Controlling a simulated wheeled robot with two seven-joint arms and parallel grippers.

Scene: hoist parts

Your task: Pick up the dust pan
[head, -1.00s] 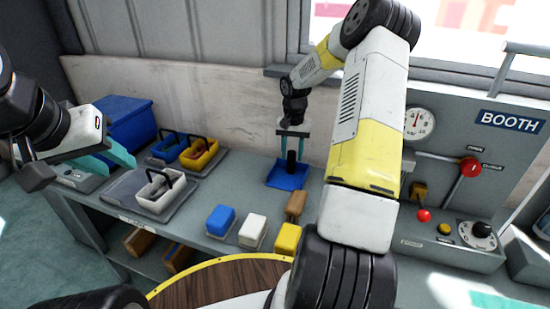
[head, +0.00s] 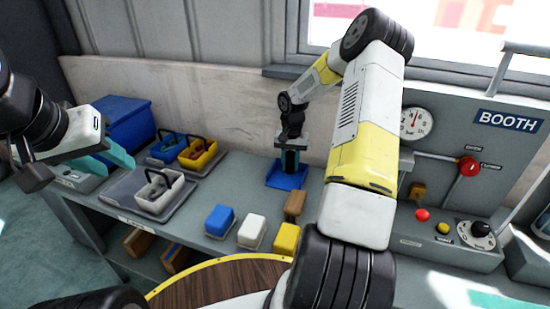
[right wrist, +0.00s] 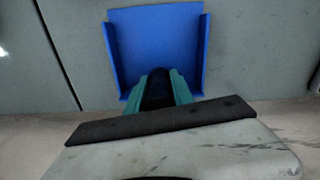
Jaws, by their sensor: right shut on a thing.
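The blue dust pan (head: 287,181) stands on the bench near the back wall, its flat tray toward the front. Its dark handle (right wrist: 157,86) points up between the teal fingers of my right gripper (head: 290,158). In the right wrist view the fingers (right wrist: 157,90) are shut on the handle and the blue tray (right wrist: 157,45) lies below them. The pan appears to rest on the bench; I cannot tell if there is a gap. My left gripper (head: 118,155) is at the left, above the bench, with teal fingers apart and empty.
Blue, white and yellow blocks (head: 252,230) and a brown block (head: 295,206) lie at the bench's front. Caddies on grey trays (head: 160,190) and a blue bin (head: 122,125) stand left. The booth panel (head: 455,200) with knobs and a lever is right.

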